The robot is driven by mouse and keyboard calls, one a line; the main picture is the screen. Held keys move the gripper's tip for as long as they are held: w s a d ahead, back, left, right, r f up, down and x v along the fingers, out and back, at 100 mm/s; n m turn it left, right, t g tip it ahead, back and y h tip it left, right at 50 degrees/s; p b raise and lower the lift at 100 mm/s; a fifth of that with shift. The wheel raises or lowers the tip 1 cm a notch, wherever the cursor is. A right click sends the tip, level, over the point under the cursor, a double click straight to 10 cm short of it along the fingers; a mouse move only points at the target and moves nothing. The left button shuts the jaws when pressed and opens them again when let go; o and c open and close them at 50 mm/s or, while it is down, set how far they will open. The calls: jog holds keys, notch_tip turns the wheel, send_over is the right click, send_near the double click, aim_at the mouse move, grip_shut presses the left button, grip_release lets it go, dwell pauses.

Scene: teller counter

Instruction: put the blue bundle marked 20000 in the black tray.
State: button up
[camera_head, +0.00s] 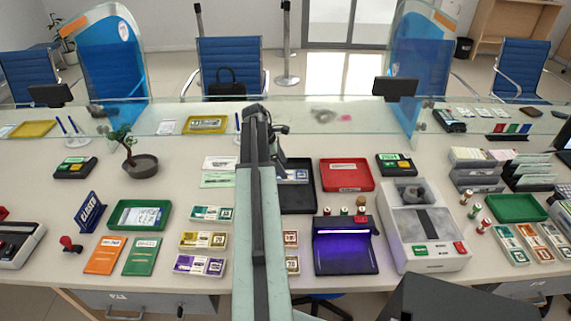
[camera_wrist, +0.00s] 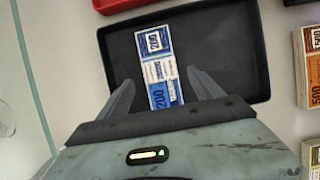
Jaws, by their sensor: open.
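The blue bundle (camera_wrist: 158,68), blue and white with 200 printed on it, lies inside the black tray (camera_wrist: 240,45) in the wrist view. My gripper (camera_wrist: 160,76) is open over the tray, one finger on each side of the bundle, with gaps between. The near end of the bundle is hidden by my gripper body. In the head view, the blue bundle (camera_head: 294,175) shows at the back of the black tray (camera_head: 298,201), just right of my arm. My arm hides the tray's left part, and the gripper fingers cannot be made out there.
A red tray (camera_head: 346,175) stands right of the black tray. A lit purple device (camera_head: 345,245) and a grey counting machine (camera_head: 425,225) stand in front and to the right. Yellow and purple bundles (camera_head: 202,240) lie left of my arm. A glass screen (camera_head: 350,115) runs along the back.

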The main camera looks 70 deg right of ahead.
jog(key=p+v, duration=0.6)
jog(key=v, duration=0.2)
jog(key=w+a+f+m+t, duration=0.1)
jog(key=w+a, duration=1.1)
jog(key=a, duration=0.3)
jog(key=w+a+m+t, duration=0.1)
jog(key=w+a+t, duration=0.1)
jog(key=w+a, duration=1.2)
jog(key=w+a+m+t+y, duration=0.1)
jog(key=a+m, duration=0.1)
jog(key=a, duration=3.3)
jog(key=shift+a+f+y, duration=0.25)
jog(key=shift+f+y, duration=0.05)
jog(key=shift+f, duration=0.05)
